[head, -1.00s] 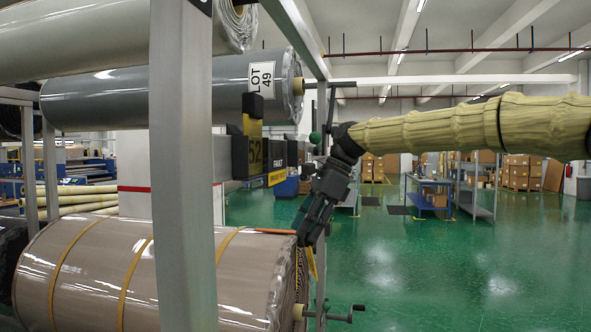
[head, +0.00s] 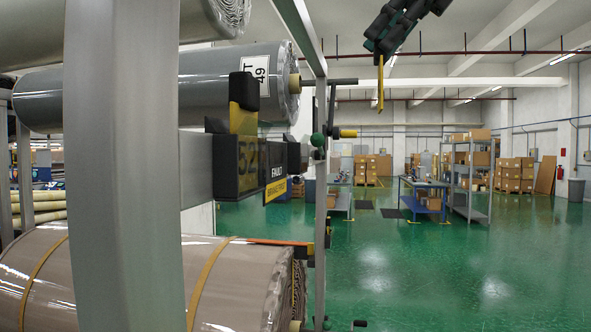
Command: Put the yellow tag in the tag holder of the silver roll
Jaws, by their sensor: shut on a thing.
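A silver-grey roll (head: 165,92) with a white "LOT 49" label (head: 257,76) lies across the rack at the left. A paler grey roll (head: 100,30) lies above it. I cannot make out which of them is the silver one, nor a tag holder on either. The tag is apart from both rolls.
A near grey post (head: 125,180) hides part of the rolls. A brown wrapped roll (head: 235,280) lies below. A black box marked "52" (head: 238,168) sticks out near the rack's thin post (head: 321,200), with a crank (head: 343,133) beside it. Green floor (head: 450,270) lies open at right.

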